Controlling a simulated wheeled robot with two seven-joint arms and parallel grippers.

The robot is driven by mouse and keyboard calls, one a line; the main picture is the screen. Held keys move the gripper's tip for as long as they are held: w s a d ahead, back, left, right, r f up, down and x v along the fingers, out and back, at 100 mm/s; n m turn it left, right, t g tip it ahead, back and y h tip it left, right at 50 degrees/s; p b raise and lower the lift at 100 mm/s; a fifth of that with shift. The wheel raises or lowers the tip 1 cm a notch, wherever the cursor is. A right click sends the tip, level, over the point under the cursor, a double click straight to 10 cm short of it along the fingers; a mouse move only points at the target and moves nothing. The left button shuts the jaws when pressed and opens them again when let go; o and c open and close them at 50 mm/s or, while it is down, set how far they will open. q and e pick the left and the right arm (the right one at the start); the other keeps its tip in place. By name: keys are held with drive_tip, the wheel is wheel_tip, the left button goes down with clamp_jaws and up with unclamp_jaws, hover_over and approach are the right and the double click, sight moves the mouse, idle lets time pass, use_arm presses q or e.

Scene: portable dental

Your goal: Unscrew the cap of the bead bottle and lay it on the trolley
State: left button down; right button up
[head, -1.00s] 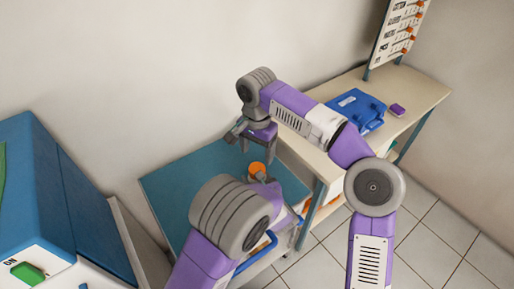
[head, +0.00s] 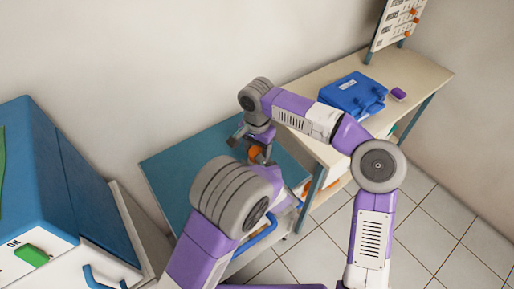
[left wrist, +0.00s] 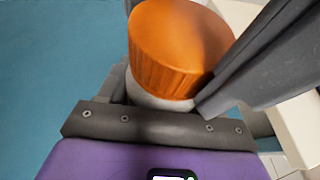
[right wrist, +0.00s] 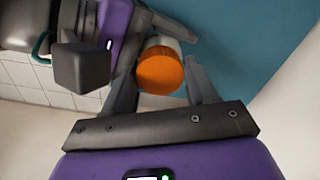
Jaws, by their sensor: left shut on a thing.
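The bead bottle has a ribbed orange cap (left wrist: 180,45) and a pale body (left wrist: 150,96). My left gripper (left wrist: 160,92) is shut on the body below the cap and holds the bottle over the trolley (head: 185,175), whose top is teal. In the head view my left forearm hides most of that gripper. My right gripper (right wrist: 160,70) is open, with a finger on either side of the cap, which also shows in the right wrist view (right wrist: 161,72). A small gap shows beside the cap. The cap sits on the bottle.
A pale bench (head: 425,75) stands right of the trolley, with a blue case (head: 352,95) and a small purple item (head: 399,94) on it. A blue and white cabinet (head: 65,170) is at the left. The trolley top's left part is clear.

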drive_tip(key=c, duration=0.7)
drive_tip(key=n, duration=0.4)
drive_tip(key=shift+r+n, duration=0.1)
drive_tip(key=shift+n, duration=0.3)
drive_tip(key=n, duration=1.5)
drive_tip(key=o, duration=1.1)
drive_tip(key=shift+o, duration=0.2)
